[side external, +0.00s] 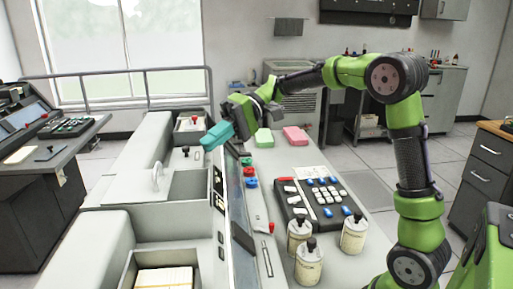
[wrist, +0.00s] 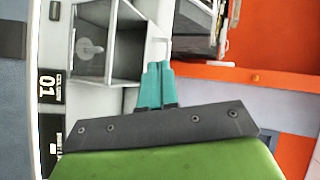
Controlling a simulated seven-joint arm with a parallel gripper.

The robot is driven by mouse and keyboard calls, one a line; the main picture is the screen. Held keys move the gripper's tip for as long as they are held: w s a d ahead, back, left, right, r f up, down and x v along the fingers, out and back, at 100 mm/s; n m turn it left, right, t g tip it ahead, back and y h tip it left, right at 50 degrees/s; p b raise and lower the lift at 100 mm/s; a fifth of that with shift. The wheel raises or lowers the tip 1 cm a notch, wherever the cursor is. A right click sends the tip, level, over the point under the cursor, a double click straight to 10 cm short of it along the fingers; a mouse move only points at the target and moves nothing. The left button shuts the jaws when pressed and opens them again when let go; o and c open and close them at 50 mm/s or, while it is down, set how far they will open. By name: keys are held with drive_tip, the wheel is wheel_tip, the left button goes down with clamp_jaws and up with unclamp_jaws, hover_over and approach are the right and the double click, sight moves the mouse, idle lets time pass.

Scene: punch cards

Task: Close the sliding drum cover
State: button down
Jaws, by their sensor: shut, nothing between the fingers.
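A white looped handle (side external: 156,178) stands on the pale machine top, beside a long light cover (side external: 139,148) that I take to be the drum cover. Behind the handle is an open recess with a small dark knob (side external: 186,151). In the wrist view, an open grey compartment (wrist: 119,38) shows, with a round grey part (wrist: 88,49) in the space to its left. My gripper (side external: 206,146) has teal fingers held together and empty, above the recess and right of the cover.
A card tray (side external: 164,278) sits at the front left. A keypad (side external: 318,196) and several cream jars (side external: 353,235) stand right of the machine. Green (side external: 264,138) and pink (side external: 295,136) blocks lie behind. A display (wrist: 46,88) reads 01 in the wrist view.

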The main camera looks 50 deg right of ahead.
drive_tip(key=w+a+r+n+h, duration=0.3)
drive_tip(key=a+r+n+h, duration=0.2)
drive_tip(key=a, duration=0.2)
drive_tip(key=w+a+r+n+h, duration=0.3)
drive_tip(key=a+r+n+h, duration=0.1)
drive_tip(key=a+n+h, duration=0.15)
hover_over(141, 186)
drive_tip(key=shift+t, duration=0.3)
drive_tip(key=x, duration=0.5)
drive_tip(key=s+d+x, duration=0.1)
drive_tip(key=x, duration=0.2)
drive_tip(key=shift+d+f, duration=0.1)
drive_tip(key=shift+f, duration=0.3)
drive_tip(key=shift+s+d+f, duration=0.35)
drive_tip(key=shift+d+f, duration=0.05)
drive_tip(key=shift+f, duration=0.1)
drive_tip(key=shift+s+d+f, duration=0.15)
drive_tip(key=shift+s+d, duration=0.3)
drive_tip(key=shift+s+d+f, duration=0.2)
drive_tip(key=shift+s+d, duration=0.2)
drive_tip(key=shift+d, duration=0.05)
